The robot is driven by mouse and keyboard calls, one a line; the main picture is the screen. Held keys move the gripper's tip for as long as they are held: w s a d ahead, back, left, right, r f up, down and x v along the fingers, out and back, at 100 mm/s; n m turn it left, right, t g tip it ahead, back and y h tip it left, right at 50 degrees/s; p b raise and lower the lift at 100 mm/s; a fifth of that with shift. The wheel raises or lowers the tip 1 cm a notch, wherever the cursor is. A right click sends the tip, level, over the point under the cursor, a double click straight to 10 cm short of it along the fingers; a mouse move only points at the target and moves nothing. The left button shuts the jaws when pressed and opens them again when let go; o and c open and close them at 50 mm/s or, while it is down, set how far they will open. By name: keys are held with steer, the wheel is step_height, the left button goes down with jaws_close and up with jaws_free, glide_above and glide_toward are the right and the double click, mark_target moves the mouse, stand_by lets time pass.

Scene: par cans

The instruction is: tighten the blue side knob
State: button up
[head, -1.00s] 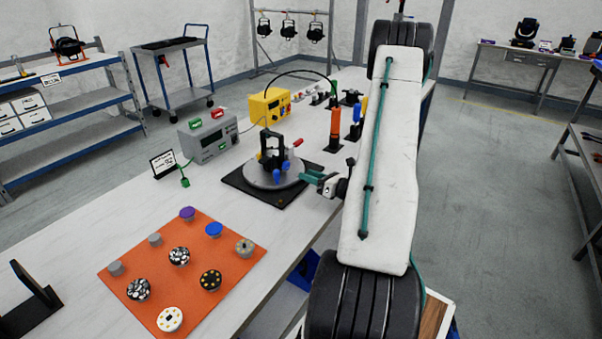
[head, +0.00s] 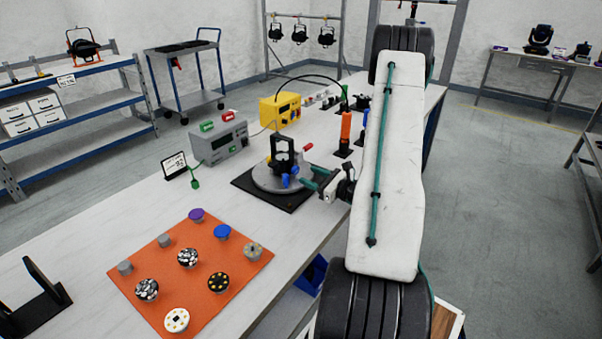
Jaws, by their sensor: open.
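A black yoke fixture (head: 283,157) stands on a round grey turntable (head: 265,182) on a black base plate. The blue side knob (head: 291,178) sits low on the side of the fixture facing my gripper. A red knob (head: 308,147) sticks out at the upper right of the fixture. My gripper (head: 310,181), with green fingers, is open just right of the blue knob, at about its height. Whether the fingertips touch the knob is too small to tell.
An orange mat (head: 190,270) with several knobs lies in front. A grey power supply (head: 220,142) and yellow box (head: 281,111) stand behind. An orange screwdriver (head: 346,134) stands upright behind my gripper. The tabletop left of the turntable is mostly clear.

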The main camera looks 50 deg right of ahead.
mark_target(297, 170)
steer(key=w, duration=0.5)
steer(key=shift+a, duration=0.2)
steer(key=c, duration=1)
steer(key=shift+m, duration=0.9)
steer(key=o, duration=1)
